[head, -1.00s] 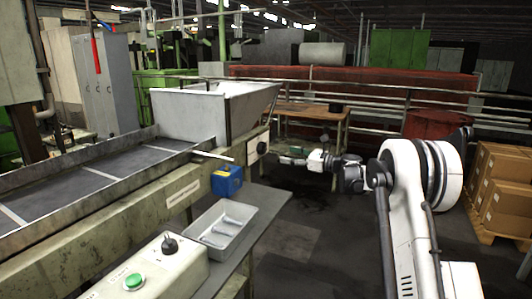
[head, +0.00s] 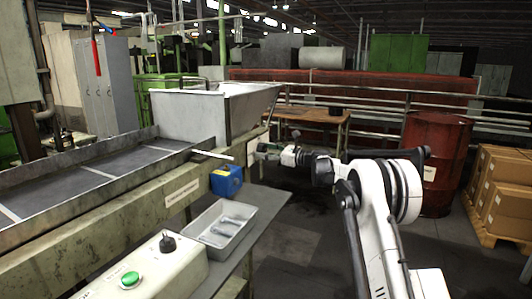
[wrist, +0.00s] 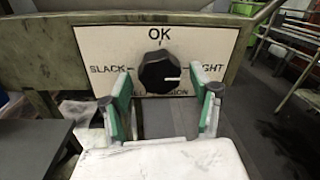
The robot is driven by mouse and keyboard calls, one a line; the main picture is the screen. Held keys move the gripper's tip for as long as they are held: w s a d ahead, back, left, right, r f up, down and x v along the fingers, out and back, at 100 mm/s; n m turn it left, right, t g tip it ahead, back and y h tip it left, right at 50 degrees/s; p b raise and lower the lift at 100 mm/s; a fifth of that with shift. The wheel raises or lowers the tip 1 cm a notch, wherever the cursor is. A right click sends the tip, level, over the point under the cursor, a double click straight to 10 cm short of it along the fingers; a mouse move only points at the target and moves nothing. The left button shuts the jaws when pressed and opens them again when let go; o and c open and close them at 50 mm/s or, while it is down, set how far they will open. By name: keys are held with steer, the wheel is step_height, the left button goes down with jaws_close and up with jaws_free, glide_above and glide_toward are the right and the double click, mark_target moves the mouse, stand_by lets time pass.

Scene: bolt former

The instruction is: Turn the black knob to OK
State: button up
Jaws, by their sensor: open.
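The black knob (wrist: 159,72) sits in the middle of a white plate (wrist: 104,44) marked SLACK on the left and OK at the top. The right-hand label is partly hidden by a finger, and the lower label is partly covered too. The knob's white mark points right, slightly downward, toward the right-hand label. My gripper (wrist: 163,92) is open, with one green-padded finger low on each side of the knob. No contact with it is clear. In the head view my gripper (head: 270,150) is at the machine's end plate and hides the knob.
A hopper (head: 215,110) stands above the plate. A blue box (head: 226,181) and a grey tray with metal parts (head: 198,236) are nearby. A control box (head: 150,266) in front carries a green button and another black knob (head: 168,243). Open floor lies around my arm.

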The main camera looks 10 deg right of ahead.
steer(key=c, duration=1.1)
steer(key=shift+c, duration=0.2)
steer(key=shift+n, duration=0.3)
steer(key=n+p, duration=0.1)
steer(key=n, duration=0.2)
steer(key=shift+w+n, duration=0.1)
steer(key=shift+n, duration=0.3)
steer(key=n+p, duration=0.1)
steer(key=n, duration=0.3)
steer(key=shift+d+n+y, duration=0.1)
steer(key=shift+n+y, duration=0.3)
steer(key=n, duration=0.4)
steer(key=shift+w+n+p, duration=0.1)
steer(key=shift+n+p, duration=0.2)
steer(key=shift+n, duration=0.1)
steer(key=shift+d+r+n+g+y, duration=0.1)
steer(key=shift+n+g+y, duration=0.1)
steer(key=shift+n, duration=0.95)
steer(key=shift+r+n+g+y, duration=0.1)
steer(key=shift+n+g+y, duration=0.1)
steer(key=shift+n, duration=0.95)
